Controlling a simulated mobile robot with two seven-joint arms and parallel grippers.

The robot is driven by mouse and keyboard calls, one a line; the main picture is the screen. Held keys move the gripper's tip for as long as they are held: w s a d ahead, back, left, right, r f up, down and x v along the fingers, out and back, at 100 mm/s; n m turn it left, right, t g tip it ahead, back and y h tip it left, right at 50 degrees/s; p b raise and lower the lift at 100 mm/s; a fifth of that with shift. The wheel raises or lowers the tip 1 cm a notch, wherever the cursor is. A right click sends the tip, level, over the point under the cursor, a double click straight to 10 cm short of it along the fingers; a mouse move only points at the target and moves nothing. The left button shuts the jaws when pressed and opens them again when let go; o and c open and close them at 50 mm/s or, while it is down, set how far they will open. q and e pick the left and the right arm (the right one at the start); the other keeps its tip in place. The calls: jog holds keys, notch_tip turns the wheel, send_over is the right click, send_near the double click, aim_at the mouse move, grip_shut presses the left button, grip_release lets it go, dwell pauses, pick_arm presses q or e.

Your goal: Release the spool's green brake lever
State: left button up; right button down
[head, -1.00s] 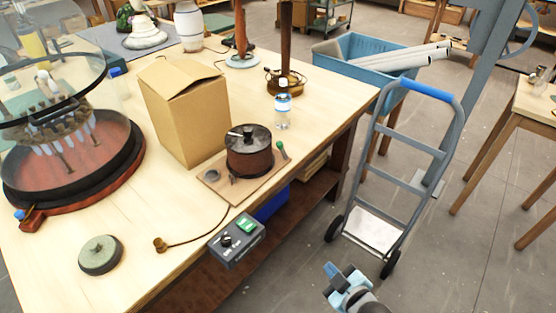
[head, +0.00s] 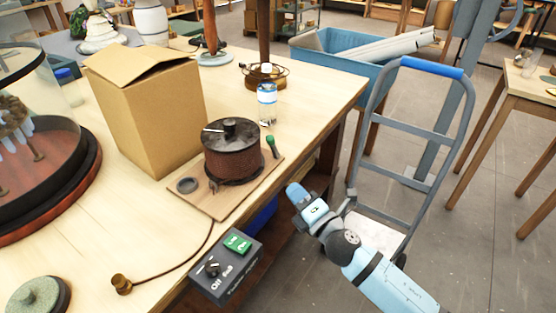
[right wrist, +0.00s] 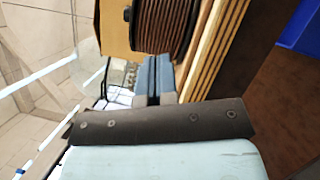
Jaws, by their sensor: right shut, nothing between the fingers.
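The spool (head: 233,152), a dark brown wound drum with a black top, stands on a wooden board (head: 205,199) near the table's right edge. The green brake lever (head: 271,143) sticks up at the spool's right side, its green knob on top. My right gripper (head: 293,190) is shut and empty, off the table's edge, below and right of the lever and apart from it. In the right wrist view its closed fingers (right wrist: 153,76) point toward the wound spool (right wrist: 166,25); I cannot make out the green knob there. My left gripper is not in view.
A hand truck (head: 418,135) stands on the floor to the right, close to my right arm.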

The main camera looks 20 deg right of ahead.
send_near(261, 151)
jog(key=x, duration=0.5)
jog(key=shift+s+a+r+p, duration=0.1)
jog(key=shift+s+a+p, duration=0.05)
jog(key=shift+p, duration=0.25)
jog(key=shift+w+d+r, duration=0.2)
jog(key=shift+w+d, duration=0.1)
jog(key=shift+w, duration=0.15)
jog(key=shift+w+d+r, duration=0.2)
jog(key=shift+w+d, duration=0.1)
jog(key=shift+w, duration=0.15)
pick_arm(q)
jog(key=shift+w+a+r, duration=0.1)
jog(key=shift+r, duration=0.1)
pick_arm(e)
jog(key=shift+w+d+r, duration=0.15)
jog(key=shift+w+d, duration=0.1)
jog(key=shift+w, duration=0.2)
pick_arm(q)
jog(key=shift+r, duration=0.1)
pick_arm(e)
jog(key=shift+r, duration=0.1)
